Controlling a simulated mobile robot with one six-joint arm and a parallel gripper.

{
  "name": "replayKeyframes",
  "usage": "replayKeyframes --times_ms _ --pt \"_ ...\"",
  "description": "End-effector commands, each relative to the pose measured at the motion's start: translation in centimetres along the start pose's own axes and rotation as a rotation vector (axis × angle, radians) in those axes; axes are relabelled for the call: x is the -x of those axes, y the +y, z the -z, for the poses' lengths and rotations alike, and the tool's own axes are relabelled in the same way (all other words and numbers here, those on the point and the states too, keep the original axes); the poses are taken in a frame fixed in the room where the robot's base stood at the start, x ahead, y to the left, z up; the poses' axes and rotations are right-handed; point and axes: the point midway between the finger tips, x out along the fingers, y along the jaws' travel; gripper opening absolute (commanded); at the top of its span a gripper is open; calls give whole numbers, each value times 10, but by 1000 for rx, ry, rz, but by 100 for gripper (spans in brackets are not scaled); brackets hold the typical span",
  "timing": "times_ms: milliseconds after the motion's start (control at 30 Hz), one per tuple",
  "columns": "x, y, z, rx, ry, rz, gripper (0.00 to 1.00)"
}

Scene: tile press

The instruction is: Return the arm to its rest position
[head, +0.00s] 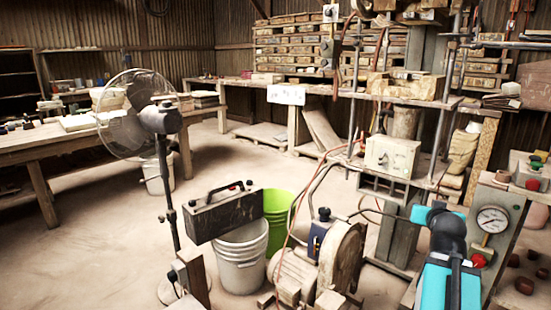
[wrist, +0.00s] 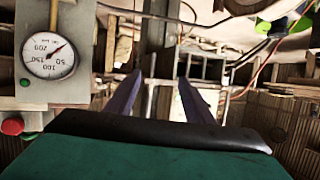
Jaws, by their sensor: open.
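My arm, teal and black, is at the lower right of the head view, close beside the control post with the gauge. My gripper (wrist: 158,96) shows in the wrist view as two dark purple-grey fingers, spread apart with nothing between them. Its fingertips cannot be made out in the head view. The press (head: 403,120) stands beyond my arm, and its frame fills the background behind the fingers in the wrist view. I cannot tell the exact distance from fingers to frame.
The control post with a pressure gauge (head: 492,219) stands right of my arm; the gauge (wrist: 50,57) is also left in the wrist view. A motor (head: 340,255), white buckets (head: 240,262), green bucket (head: 279,215) and fan (head: 140,110) stand left. Open floor lies between fan and workbench (head: 60,140).

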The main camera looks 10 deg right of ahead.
Motion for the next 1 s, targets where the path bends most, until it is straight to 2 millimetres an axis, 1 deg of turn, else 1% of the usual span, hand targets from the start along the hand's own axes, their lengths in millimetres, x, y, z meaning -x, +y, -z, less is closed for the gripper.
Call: replayKeyframes --times_ms 33,167,300,533,767,1000 --pt "-4 -14 -4 5 -28 18 48" --pt "-14 -46 -29 21 -92 59 48" --pt "-21 -80 -59 39 -165 100 48" --pt "-23 -132 -111 76 -290 165 48" --pt "-13 -180 -168 119 -419 223 48" --pt "10 -221 -229 172 -557 276 48"
